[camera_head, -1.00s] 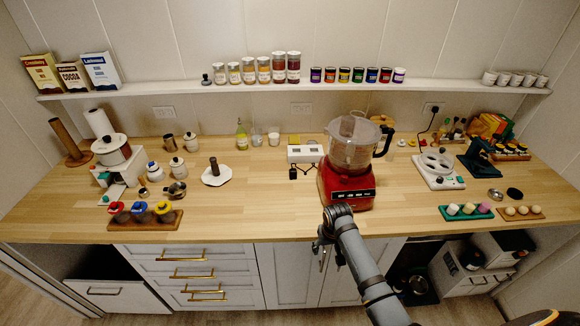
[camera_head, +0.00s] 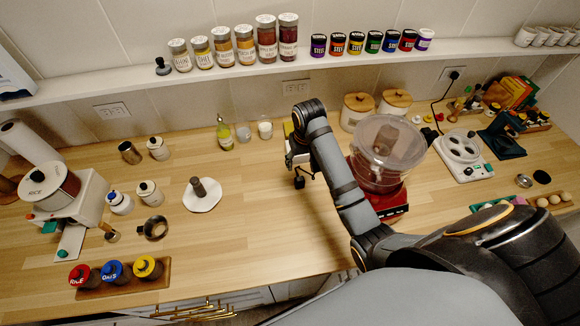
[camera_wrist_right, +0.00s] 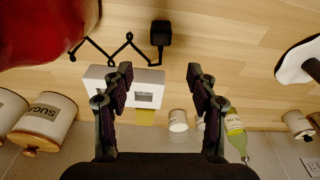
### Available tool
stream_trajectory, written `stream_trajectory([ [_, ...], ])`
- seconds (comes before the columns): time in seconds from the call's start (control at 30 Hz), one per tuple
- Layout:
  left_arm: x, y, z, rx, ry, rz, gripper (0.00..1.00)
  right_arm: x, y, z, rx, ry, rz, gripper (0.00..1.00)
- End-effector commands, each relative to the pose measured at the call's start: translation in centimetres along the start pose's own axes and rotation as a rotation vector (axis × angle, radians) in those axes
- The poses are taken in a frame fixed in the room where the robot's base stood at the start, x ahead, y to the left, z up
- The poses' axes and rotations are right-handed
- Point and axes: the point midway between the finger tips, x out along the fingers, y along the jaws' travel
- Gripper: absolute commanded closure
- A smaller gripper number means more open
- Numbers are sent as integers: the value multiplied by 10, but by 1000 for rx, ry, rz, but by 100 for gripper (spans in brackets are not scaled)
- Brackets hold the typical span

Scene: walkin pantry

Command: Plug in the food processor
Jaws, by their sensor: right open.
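The red food processor (camera_head: 375,185) stands on the wooden counter with its clear bowl on top. Its red body (camera_wrist_right: 40,30) also fills the upper left of the right wrist view. Its thin black zigzag cord (camera_wrist_right: 117,50) leads toward a black plug (camera_wrist_right: 161,35), which lies on the counter. In the head view the plug (camera_head: 299,182) is just below my right wrist. A white socket box (camera_wrist_right: 146,90) lies beyond the plug, partly behind my fingers. My right gripper (camera_wrist_right: 159,76) is open and empty above the box and plug. My left gripper is not in view.
Two lidded canisters (camera_head: 357,110) stand behind the food processor. A white plate (camera_head: 202,196) lies farther left. The shelf (camera_head: 130,93) runs above. Counter in front of the plug is clear.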

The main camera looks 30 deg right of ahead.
Motion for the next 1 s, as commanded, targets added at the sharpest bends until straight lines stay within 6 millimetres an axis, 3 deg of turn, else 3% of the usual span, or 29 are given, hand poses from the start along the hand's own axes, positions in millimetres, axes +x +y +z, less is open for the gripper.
stream_trajectory([
  [0.13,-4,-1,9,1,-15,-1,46,8,0,1,1,-5,1,42],
  [0.4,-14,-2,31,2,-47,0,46,49,0,1,1,-3,0,42],
  [0.57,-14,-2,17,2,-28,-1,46,54,-1,1,0,-2,0,42],
  [0.73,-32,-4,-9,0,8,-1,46,76,-3,3,0,-7,1,42],
  [0.83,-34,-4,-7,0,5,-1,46,94,-4,2,0,-3,0,42],
  [1.0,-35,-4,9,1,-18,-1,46,105,-4,2,0,-1,0,42],
])
